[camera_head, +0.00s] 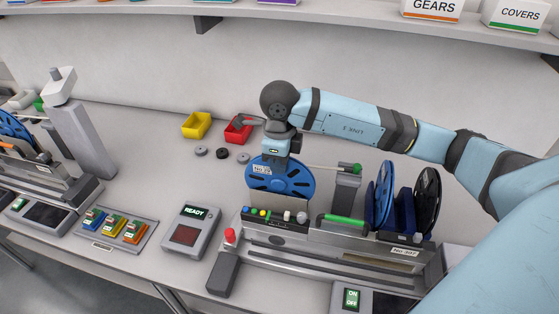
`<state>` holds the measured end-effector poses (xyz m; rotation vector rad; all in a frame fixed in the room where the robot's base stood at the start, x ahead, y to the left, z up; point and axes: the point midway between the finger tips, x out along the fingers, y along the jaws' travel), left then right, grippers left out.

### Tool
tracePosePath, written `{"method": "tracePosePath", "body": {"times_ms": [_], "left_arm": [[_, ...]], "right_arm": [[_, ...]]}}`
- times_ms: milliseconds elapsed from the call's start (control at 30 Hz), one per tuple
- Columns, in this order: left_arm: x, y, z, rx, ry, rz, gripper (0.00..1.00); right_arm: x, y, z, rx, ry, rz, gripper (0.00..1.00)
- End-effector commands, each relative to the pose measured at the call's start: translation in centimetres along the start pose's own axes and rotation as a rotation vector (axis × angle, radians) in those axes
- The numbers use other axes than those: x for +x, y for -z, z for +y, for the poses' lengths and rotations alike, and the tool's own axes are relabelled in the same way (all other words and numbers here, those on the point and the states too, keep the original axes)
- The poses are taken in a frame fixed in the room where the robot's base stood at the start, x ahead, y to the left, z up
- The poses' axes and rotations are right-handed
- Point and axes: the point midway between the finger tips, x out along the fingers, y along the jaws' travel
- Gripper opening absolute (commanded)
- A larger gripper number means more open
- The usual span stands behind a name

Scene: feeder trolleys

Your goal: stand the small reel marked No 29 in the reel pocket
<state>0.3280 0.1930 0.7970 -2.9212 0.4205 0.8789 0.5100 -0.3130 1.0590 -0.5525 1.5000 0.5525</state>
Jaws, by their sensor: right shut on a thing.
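A blue reel (290,183) with slots and a white label (262,170) is upright at the left end of the feeder trolley (330,262). The label's print is too small to read surely. My right gripper (275,158) comes down from above and is shut on the reel's top rim. The reel's lower edge is hidden behind the grey panel (275,222) with coloured buttons, so I cannot tell whether it rests in a pocket or hangs just above. My left gripper is not in view.
Another blue reel (384,192) and a black reel (427,200) stand at the trolley's right. A green-tipped rod (356,169) is right of the held reel. A READY box (189,232), yellow bin (196,125) and red bin (237,131) are to the left.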

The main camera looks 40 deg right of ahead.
Motion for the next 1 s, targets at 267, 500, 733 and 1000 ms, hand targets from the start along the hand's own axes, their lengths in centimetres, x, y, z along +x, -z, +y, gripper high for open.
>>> {"method": "tracePosePath", "body": {"times_ms": [267,500,733,1000], "left_arm": [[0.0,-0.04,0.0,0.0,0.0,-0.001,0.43],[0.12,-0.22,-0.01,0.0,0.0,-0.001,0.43],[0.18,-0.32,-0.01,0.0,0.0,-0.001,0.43],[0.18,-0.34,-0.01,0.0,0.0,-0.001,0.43]], "right_arm": [[-0.04,-0.01,-0.02,0.0,0.0,-0.001,0.0],[0.17,-0.01,-0.02,0.0,0.0,-0.001,0.0],[0.26,-0.01,-0.01,0.0,0.0,-0.001,0.3],[0.3,-0.01,0.0,0.0,0.0,0.0,0.43]]}}
